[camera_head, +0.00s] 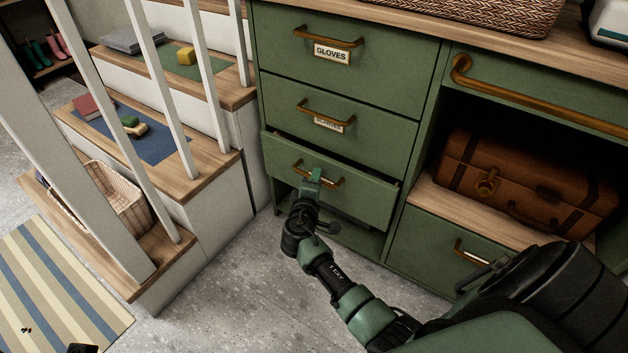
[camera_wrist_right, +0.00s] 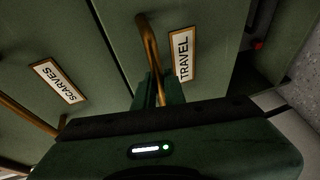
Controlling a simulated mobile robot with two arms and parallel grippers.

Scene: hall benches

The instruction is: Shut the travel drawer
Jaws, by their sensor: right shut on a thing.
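The travel drawer (camera_head: 372,197) is the third green drawer down in the cabinet's left column. It stands partly open, with a dark gap along its top edge. Its label (camera_wrist_right: 183,54) reads TRAVEL in the right wrist view; in the head view my gripper covers it. The drawer has a brass bar handle (camera_head: 283,170), which also shows in the right wrist view (camera_wrist_right: 147,38). My right gripper (camera_head: 314,177) is shut on this handle; its fingers also show in the right wrist view (camera_wrist_right: 157,92).
The gloves drawer (camera_head: 390,65) and scarves drawer (camera_head: 375,125) above are shut. A brown suitcase (camera_head: 560,185) sits in the open bay at right. Steps with a white railing (camera_head: 205,75) and a basket (camera_head: 125,200) stand at left. Grey floor (camera_head: 240,290) before the cabinet is clear.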

